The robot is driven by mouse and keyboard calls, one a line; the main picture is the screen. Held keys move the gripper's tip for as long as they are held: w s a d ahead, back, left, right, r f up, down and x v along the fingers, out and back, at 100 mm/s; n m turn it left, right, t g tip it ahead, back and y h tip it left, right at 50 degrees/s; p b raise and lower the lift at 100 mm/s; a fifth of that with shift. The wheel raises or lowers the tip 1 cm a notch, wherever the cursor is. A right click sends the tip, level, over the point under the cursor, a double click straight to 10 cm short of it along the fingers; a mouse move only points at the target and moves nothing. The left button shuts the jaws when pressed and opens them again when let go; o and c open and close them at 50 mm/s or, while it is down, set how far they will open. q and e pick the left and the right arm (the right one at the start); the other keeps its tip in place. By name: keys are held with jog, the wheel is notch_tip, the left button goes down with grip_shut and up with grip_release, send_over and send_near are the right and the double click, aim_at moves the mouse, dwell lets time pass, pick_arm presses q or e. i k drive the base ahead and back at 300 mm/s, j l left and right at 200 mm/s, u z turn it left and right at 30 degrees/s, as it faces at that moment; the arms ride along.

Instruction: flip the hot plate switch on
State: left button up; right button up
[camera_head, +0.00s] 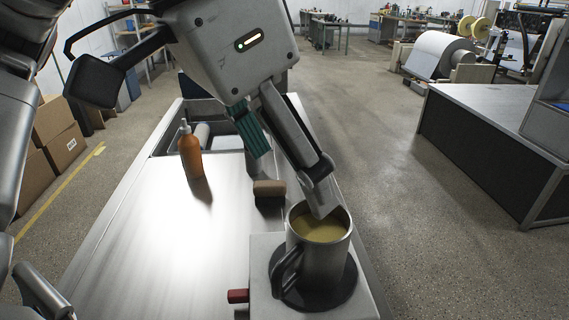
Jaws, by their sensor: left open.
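The hot plate (263,255) is a pale box at the bottom centre, near the right edge of the bench. A red switch (237,296) sticks out of its left side. Whether it is on or off cannot be told. A grey metal mug (323,262) with yellow-brown liquid stands upright on its round dark plate (350,280). My left gripper (292,178) hangs above and behind the mug, open and empty. One fingertip overlaps the mug's far rim in the picture; contact is unclear. The switch is left of and below the fingers. My right gripper is not in view.
An orange bottle (190,152) stands farther back on the metal bench (150,230). A small brown block (269,189) lies behind the hot plate. The bench left of the hot plate is clear. Boxes (62,145) stand left; a dark-sided table (480,150) stands right.

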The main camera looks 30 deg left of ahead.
aim_at(236, 296)
jog(key=k+l, duration=0.25)
jog(key=k, duration=0.2)
jog(key=k+l, duration=0.3)
jog(key=k, duration=0.2)
